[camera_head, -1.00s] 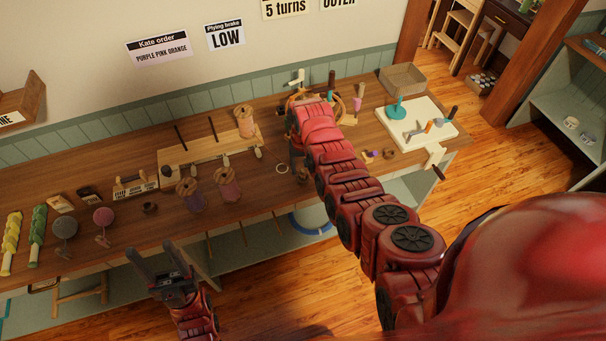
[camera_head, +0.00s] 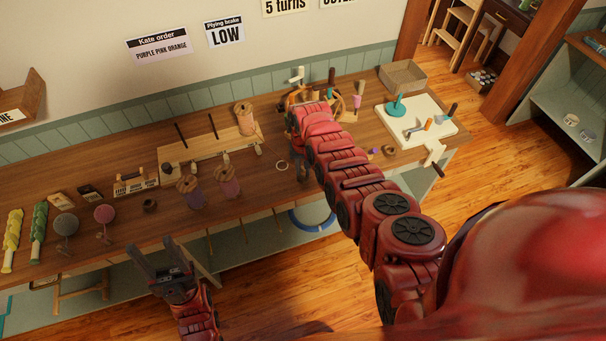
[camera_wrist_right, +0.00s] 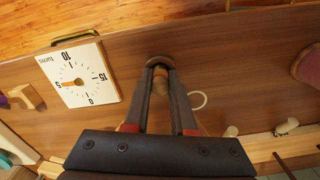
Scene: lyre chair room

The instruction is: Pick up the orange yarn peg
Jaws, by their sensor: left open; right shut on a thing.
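My right gripper (camera_wrist_right: 160,63) is shut on a small brown, round-topped wooden piece (camera_wrist_right: 159,80) in the right wrist view, low over the bench. I cannot tell whether this piece is a yarn peg; no orange shows on it. In the head view the right fingers are mostly hidden by my arm, left of the white board. My left gripper (camera_head: 153,246) is open and empty in front of the bench's front edge.
A turns dial (camera_wrist_right: 74,80) lies left of the right fingers. A pale ring (camera_head: 282,165) lies on the bench. Wooden spools (camera_head: 228,182), a spool rack (camera_head: 205,148) and a teal stand (camera_head: 397,108) are nearby. An open box (camera_head: 402,76) stands behind the board.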

